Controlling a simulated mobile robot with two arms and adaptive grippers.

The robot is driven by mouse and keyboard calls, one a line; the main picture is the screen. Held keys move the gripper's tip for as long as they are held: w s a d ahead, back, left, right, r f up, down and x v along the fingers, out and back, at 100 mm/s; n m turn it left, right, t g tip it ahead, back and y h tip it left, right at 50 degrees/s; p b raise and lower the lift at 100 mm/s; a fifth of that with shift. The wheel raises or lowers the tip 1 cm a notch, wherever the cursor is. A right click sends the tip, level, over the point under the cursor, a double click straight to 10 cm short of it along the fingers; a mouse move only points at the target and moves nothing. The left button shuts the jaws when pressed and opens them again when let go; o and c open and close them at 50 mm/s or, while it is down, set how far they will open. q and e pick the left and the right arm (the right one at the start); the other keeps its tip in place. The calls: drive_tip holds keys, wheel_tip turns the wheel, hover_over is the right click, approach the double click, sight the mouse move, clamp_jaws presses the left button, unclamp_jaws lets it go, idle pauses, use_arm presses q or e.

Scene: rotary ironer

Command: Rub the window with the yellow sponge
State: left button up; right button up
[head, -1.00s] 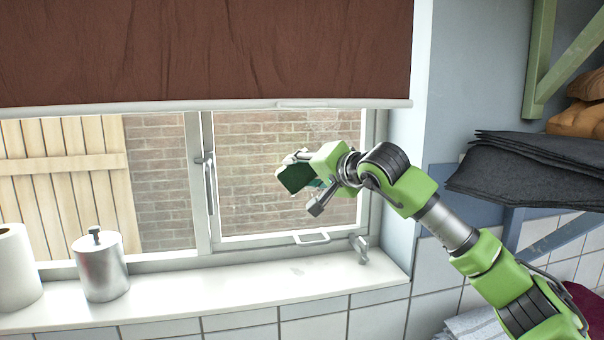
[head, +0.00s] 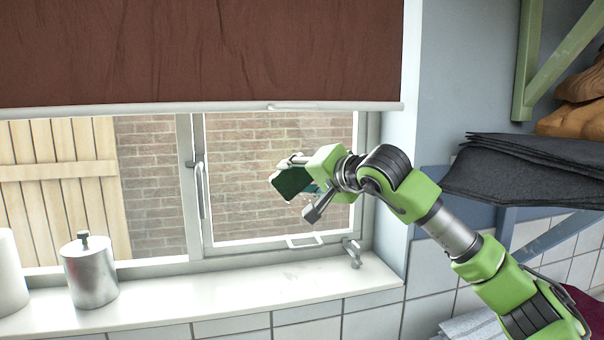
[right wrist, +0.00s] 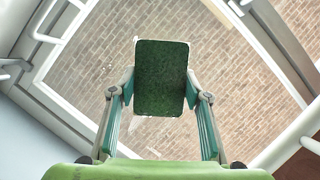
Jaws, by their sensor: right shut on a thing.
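The window (head: 245,180) has a right-hand pane with brick wall behind it, and whitish marks show on the glass. My right gripper (head: 303,187) is in front of this pane, shut on a block with a dark green face, taken as the sponge (head: 289,182). In the right wrist view the sponge (right wrist: 161,75) is pinched at its sides between both fingers, with the pane behind it. Only its dark green face shows clearly; no yellow is visible. I cannot tell whether the sponge touches the glass. My left gripper is not in view.
A brown blind (head: 200,50) hangs over the window's top. A metal canister (head: 90,273) and a white roll (head: 10,275) stand on the sill (head: 250,305) at left. A window handle (head: 199,190) and latch (head: 352,252) stick out. Dark folded cloths (head: 540,170) lie at right.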

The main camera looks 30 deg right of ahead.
drive_tip(key=w+d+r+p, duration=0.1)
drive_tip(key=w+p, duration=0.4)
drive_tip(key=w, duration=0.1)
drive_tip(key=shift+w+d+r, duration=0.3)
drive_tip(key=shift+d+r, duration=0.05)
drive_tip(key=shift+r, duration=0.05)
drive_tip(key=shift+w+d+p, duration=0.25)
drive_tip(key=shift+w+p, duration=0.5)
drive_tip(key=shift+w, duration=0.2)
idle(0.5)
drive_tip(key=d, duration=0.2)
drive_tip(key=s+d, duration=0.1)
drive_tip(key=d, duration=0.1)
drive_tip(key=shift+r, duration=0.1)
drive_tip(key=shift+a, duration=0.15)
drive_tip(key=shift+w+a, duration=0.25)
drive_tip(key=shift+a, duration=0.7)
drive_tip(key=shift+w+a, duration=0.25)
drive_tip(key=shift+a, duration=0.65)
